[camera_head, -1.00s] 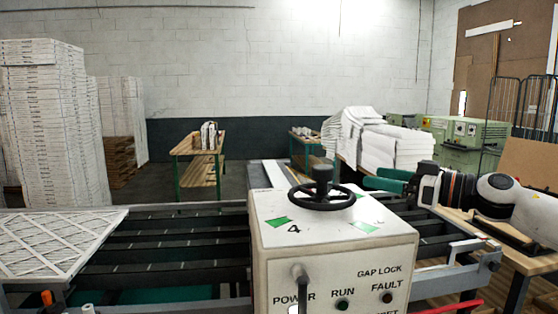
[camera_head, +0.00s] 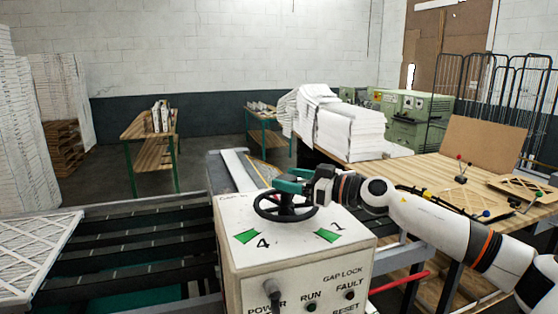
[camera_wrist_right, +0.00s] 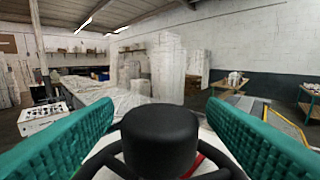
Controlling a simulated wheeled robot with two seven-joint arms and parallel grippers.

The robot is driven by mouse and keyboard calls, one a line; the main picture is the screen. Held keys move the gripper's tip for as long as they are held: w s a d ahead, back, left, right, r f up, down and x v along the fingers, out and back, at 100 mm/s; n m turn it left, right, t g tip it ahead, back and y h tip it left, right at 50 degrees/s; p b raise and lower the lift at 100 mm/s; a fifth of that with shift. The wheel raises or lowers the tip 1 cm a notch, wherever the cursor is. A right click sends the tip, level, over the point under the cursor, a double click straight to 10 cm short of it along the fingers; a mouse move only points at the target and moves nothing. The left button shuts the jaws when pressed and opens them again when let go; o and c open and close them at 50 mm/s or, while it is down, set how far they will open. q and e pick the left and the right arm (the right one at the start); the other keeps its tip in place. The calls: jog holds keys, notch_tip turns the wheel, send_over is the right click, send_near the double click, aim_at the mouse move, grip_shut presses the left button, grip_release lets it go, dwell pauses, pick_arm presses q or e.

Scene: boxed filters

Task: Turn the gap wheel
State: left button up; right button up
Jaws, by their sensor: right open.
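The gap wheel (camera_head: 281,219) is a black handwheel lying flat on top of the white control box (camera_head: 300,262). My right gripper (camera_head: 290,184) comes in from the right, with its green fingers over the wheel at the central black knob. In the right wrist view, the knob (camera_wrist_right: 160,138) stands between the two green fingers (camera_wrist_right: 160,115). A gap shows on each side, so the gripper is open around the knob and not clamped on it. In the head view the fingers partly hide the knob. My left gripper is not in view.
The box front has a lever (camera_head: 272,292) and buttons labelled RUN and FAULT. Green marks with 4 and 1 are on its top. A wooden table (camera_head: 425,175) stands at right.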

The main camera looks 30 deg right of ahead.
aim_at(279, 176)
jog(key=shift+p+x, duration=0.6)
jog(key=shift+x, duration=1.1)
